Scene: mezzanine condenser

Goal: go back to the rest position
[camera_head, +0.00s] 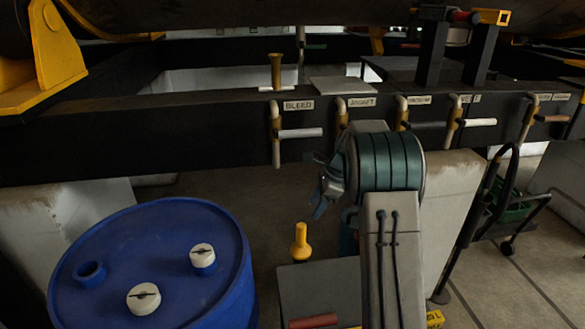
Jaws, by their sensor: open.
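My arm rises from the bottom of the head view, right of centre, in front of the dark beam (200,140). My gripper (320,200) shows at the left side of the arm's wrist, seen side-on and small. Its fingers point down and to the left, and it appears open with nothing held. It is apart from the blue drum (115,240) at lower left. The wrist hides part of the beam and the floor behind it.
Labelled pipes with handles, including one at the BLEED label (298,105), line the beam. A yellow-knobbed grey box (310,285) stands low beside my arm. A pale block (450,205) and a green cart (510,205) stand right. Open floor (540,265) shows at far right.

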